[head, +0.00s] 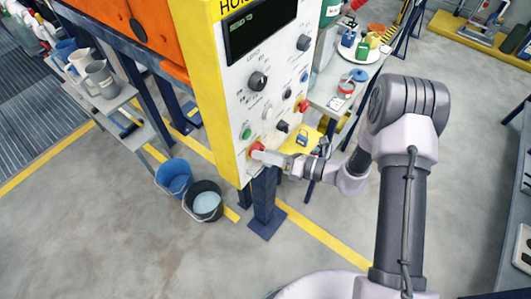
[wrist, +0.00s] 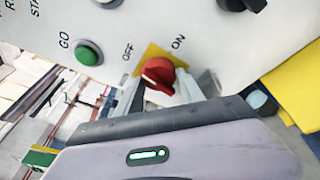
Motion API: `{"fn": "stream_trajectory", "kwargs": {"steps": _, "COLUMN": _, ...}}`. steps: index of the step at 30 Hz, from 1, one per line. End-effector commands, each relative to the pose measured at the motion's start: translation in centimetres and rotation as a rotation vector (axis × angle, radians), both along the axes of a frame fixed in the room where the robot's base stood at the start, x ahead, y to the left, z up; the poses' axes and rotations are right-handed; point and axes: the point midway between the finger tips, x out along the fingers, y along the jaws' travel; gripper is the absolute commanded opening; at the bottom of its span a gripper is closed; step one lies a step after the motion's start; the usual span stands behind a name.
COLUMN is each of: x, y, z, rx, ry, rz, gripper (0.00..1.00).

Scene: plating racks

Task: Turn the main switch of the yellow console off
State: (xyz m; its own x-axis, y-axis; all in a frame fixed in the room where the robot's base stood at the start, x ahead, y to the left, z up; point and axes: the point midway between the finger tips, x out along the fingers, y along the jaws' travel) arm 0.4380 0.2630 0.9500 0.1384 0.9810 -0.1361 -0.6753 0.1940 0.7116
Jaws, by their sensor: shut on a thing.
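The yellow console (head: 212,100) has a white front panel with knobs and buttons. Its main switch is a red knob (head: 257,146) low on the panel, seen close in the wrist view (wrist: 158,73) on a yellow plate between the words OFF and ON. My gripper (head: 265,156) is at the panel's lower edge. In the wrist view its fingers (wrist: 159,90) stand on either side of the red knob, shut on it. The fingers and gripper body hide the knob's lower part, and I cannot tell exactly which word it points to.
A green GO button (wrist: 88,53) is left of the switch. Another red knob (head: 303,105) and several dark knobs are higher on the panel. A blue bucket (head: 174,177) and a black bucket (head: 204,201) stand on the floor below left.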

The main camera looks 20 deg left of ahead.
Motion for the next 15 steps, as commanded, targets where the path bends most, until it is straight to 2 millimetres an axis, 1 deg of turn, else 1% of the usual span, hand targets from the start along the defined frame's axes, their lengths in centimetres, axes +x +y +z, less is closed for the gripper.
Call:
{"fn": "stream_trajectory", "kwargs": {"steps": 7, "x": 0.01, "y": 0.03, "z": 0.14, "rx": -0.051, "ry": -0.126, "rz": 0.0, "gripper": 0.05}}
{"fn": "stream_trajectory", "kwargs": {"steps": 15, "x": -0.01, "y": 0.03, "z": 0.14, "rx": -0.078, "ry": -0.193, "rz": 0.0, "gripper": 0.05}}
